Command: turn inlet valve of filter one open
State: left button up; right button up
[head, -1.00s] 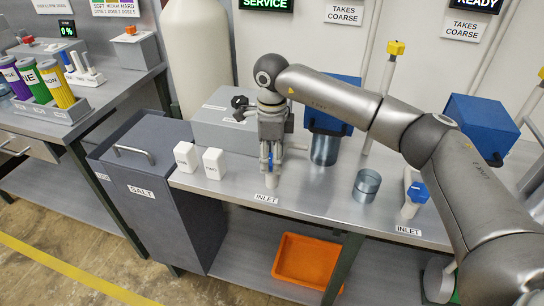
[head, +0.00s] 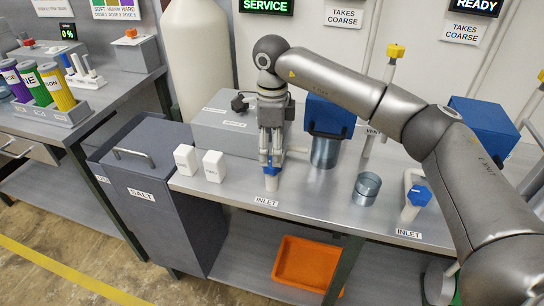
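My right gripper (head: 271,157) points down over the inlet valve at the left INLET label (head: 266,202). The valve's blue handle (head: 272,170) shows at the fingertips, on top of a pale pipe stub (head: 271,183). The fingers hide part of the handle, and I cannot tell whether they grip it. A second inlet valve with a blue handle (head: 420,196) is at the right INLET label (head: 408,234). My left gripper is not in view.
Two white blocks (head: 185,158) (head: 214,166) stand left of the valve, beside a grey box (head: 222,125). A grey SALT bin (head: 155,205) adjoins the bench. An orange tray (head: 303,262) is on the shelf below.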

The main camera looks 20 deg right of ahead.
notch_tip(320, 180, up, 8)
jog(key=shift+f, duration=0.1)
dwell(0.5)
